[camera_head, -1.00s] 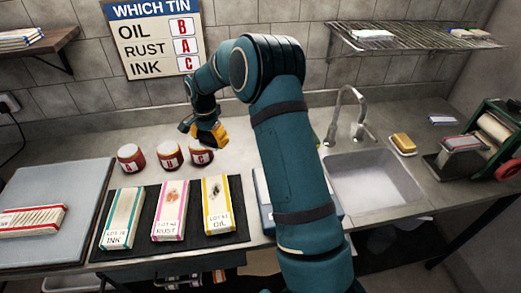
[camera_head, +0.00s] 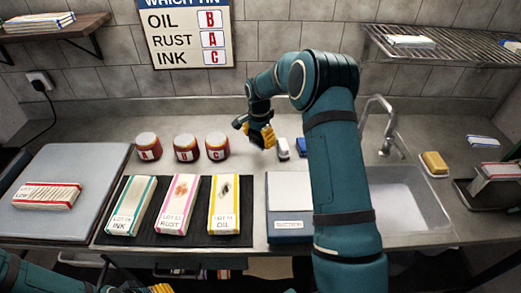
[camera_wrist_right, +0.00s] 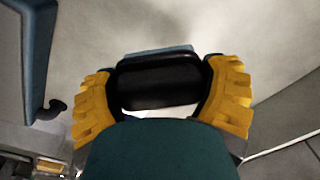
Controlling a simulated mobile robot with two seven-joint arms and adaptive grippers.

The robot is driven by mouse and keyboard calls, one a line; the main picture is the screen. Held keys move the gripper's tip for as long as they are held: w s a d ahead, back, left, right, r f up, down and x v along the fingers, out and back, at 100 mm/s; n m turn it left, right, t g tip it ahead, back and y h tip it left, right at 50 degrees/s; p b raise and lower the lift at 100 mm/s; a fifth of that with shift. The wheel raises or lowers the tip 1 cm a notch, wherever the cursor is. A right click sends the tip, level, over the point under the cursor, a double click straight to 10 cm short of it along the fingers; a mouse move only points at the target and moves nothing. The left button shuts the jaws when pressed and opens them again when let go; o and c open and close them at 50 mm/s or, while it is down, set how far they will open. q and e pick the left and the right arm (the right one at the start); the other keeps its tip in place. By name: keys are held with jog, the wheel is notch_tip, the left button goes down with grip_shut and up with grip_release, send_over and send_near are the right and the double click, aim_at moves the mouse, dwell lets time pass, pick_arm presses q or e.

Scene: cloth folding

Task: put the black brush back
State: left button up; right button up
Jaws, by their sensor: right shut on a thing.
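My right gripper (camera_head: 262,136) is above the counter, right of the red-lidded jars, in the head view. In the right wrist view its yellow fingers (camera_wrist_right: 162,100) are on either side of a black block-like thing, which I take for the black brush (camera_wrist_right: 158,82); the gripper is shut on it. In the head view the brush is hard to make out behind the fingers. A white brush-like thing (camera_head: 283,148) and a blue one (camera_head: 302,147) are on the counter just right of the gripper. My left gripper (camera_head: 160,288) barely shows at the bottom edge; its jaws cannot be read.
Jars A (camera_head: 148,147), B (camera_head: 187,148) and C (camera_head: 217,146) stand behind the cloth lots on a black mat (camera_head: 172,239). A blue-grey box (camera_head: 289,200) sits right of the mat, beside the sink (camera_head: 398,199). A sign (camera_head: 185,32) hangs above.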

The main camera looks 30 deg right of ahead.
aim_at(259, 154)
jog(key=shift+f, duration=2.4)
jog(key=shift+f+b, duration=0.15)
jog(key=shift+b, duration=0.2)
jog(key=o, duration=1)
jog(key=shift+c, duration=0.2)
